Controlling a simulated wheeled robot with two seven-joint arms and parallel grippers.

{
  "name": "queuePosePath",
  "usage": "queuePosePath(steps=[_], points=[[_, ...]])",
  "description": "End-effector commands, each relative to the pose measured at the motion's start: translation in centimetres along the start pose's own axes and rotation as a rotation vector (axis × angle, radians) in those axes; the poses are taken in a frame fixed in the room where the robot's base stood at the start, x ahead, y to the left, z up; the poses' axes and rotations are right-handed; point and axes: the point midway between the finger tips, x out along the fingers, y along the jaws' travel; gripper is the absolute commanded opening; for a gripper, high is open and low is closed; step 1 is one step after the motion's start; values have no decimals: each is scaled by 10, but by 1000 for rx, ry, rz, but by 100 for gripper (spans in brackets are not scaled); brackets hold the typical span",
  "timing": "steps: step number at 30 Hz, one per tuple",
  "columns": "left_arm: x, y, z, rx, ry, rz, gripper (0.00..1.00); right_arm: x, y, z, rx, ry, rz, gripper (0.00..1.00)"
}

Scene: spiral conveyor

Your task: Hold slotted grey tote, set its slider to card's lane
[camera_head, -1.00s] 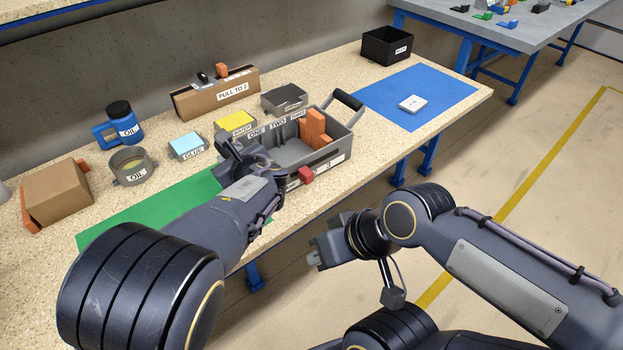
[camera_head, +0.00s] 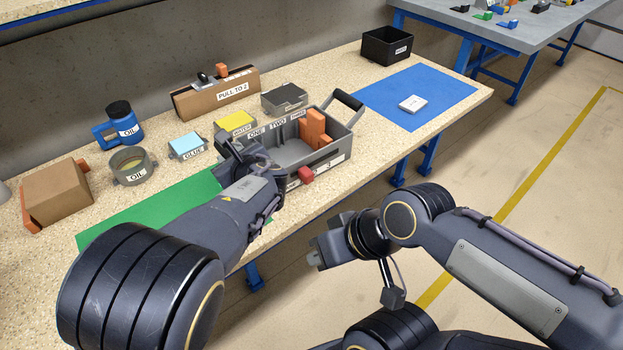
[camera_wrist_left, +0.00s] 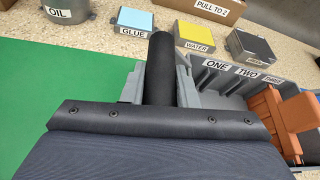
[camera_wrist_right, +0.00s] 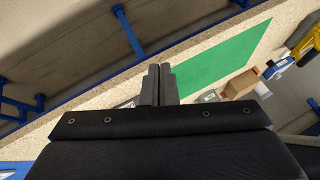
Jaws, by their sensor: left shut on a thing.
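The slotted grey tote (camera_head: 345,147) stands on the bench with lanes labelled ONE, TWO and THREE and an orange divider (camera_head: 313,128) inside. A red slider (camera_head: 305,175) sits on its front face, left of a printed 3. My left gripper (camera_head: 252,160) is shut on the tote's left black handle (camera_wrist_left: 160,65), with a finger on each side. My right gripper (camera_head: 315,257) hangs off the bench's front edge, away from the tote; its fingers (camera_wrist_right: 158,85) look together and empty. A white card-like block (camera_head: 413,103) lies on the blue mat; its print is too small to read.
Behind the tote are a yellow WATER box (camera_head: 236,121), a blue GLUE box (camera_head: 187,143), a small grey box (camera_head: 284,98) and a cardboard PULL TO 2 box (camera_head: 215,95). A black bin (camera_head: 387,45) stands at the far end. The green mat (camera_head: 150,212) is clear.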

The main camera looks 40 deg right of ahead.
Motion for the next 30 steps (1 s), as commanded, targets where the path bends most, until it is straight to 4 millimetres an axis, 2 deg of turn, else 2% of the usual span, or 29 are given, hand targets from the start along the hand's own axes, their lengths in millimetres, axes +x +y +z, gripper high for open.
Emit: queuePosePath(steps=[7, 11, 13, 17, 18, 24, 30], points=[[1, 0, -2, 0, 1, 0, 0, 1, 1, 1, 0, 0, 0, 0], [0, 0, -2, 0, 1, 0, 0, 3, 4, -2, 2, 8, 11, 17], [0, 0, -2, 0, 2, 0, 0, 8, 12, -9, 5, 29, 35, 26], [0, 0, -2, 0, 2, 0, 0, 22, 42, -33, -2, 109, 126, 43], [0, 0, -2, 1, 2, 0, 0, 27, 55, -42, -10, 141, 163, 45], [1, 0, -3, 1, 3, 1, 0, 50, 117, -80, -115, 303, 326, 45], [1, 1, -3, 2, 3, 1, 0, 67, 155, -98, -267, 448, 395, 45]])
